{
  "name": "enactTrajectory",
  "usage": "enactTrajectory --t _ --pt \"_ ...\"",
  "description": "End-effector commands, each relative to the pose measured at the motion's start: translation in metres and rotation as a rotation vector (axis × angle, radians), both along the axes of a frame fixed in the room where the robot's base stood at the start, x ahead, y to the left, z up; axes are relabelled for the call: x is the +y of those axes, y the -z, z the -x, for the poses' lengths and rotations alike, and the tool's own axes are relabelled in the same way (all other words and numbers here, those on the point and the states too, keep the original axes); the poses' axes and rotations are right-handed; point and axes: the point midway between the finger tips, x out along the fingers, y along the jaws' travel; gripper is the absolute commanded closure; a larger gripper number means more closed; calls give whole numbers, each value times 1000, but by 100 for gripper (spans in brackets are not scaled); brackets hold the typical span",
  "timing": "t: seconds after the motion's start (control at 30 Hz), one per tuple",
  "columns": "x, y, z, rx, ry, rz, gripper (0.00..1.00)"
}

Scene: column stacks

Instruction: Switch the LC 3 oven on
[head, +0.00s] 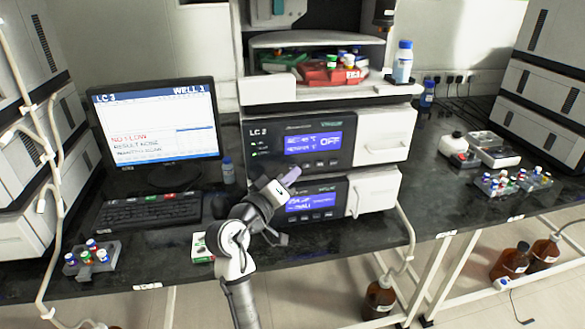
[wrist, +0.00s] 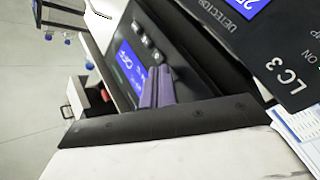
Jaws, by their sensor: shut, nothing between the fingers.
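The LC 3 stack stands on the bench in the head view. My gripper (head: 293,176) is shut and empty, in front of the stack near the seam between the two modules. In the wrist view its purple fingers (wrist: 157,87) are together before a dark panel with a blue display (wrist: 129,61) and buttons (wrist: 146,41). Contact cannot be told.
A monitor (head: 158,125) and keyboard (head: 153,211) stand left of the stack. Vial racks (head: 93,259) sit at the front left and on the right (head: 514,183). Bottles stand on the stack's top. A wrist-view panel (wrist: 268,55) reads LC3 and DETECTOR.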

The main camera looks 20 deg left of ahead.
Motion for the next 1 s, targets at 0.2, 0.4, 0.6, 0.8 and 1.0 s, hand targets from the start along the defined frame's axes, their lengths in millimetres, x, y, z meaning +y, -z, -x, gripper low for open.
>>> enactTrajectory --t 0.2,0.4,0.6,0.8,1.0 --pt "1 0 -2 0 0 0 100" --pt "3 0 -4 0 0 0 100" --pt "4 0 -6 -1 -1 -1 100" --pt "4 0 -6 -1 -1 -1 100" --pt "4 0 -6 -1 -1 0 100"
